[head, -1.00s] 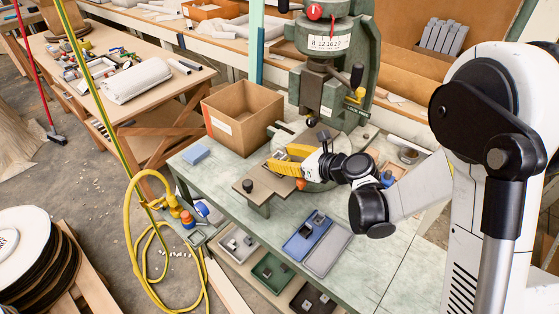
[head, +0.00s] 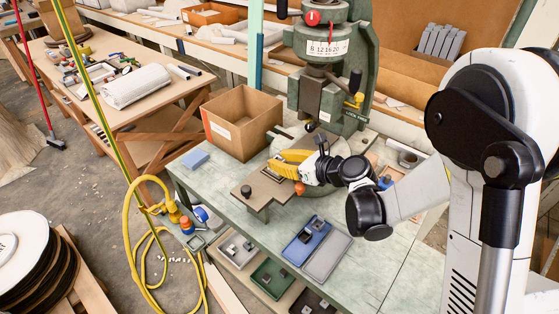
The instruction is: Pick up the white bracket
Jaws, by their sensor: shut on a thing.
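My gripper (head: 275,170), with yellow fingers, is low over the brown plate (head: 262,190) at the front of the fly press (head: 325,95). Its fingers point left and look closed together on something small. The thing between them is mostly hidden by the fingers, and I cannot clearly make out the white bracket. I cannot tell whether the held thing touches the plate.
An open cardboard box (head: 222,126) stands behind and left of the gripper. A blue block (head: 195,160) lies on the green bench. Blue (head: 298,252) and grey (head: 328,258) trays lie at the front. An orange knob (head: 300,188) is close below the gripper.

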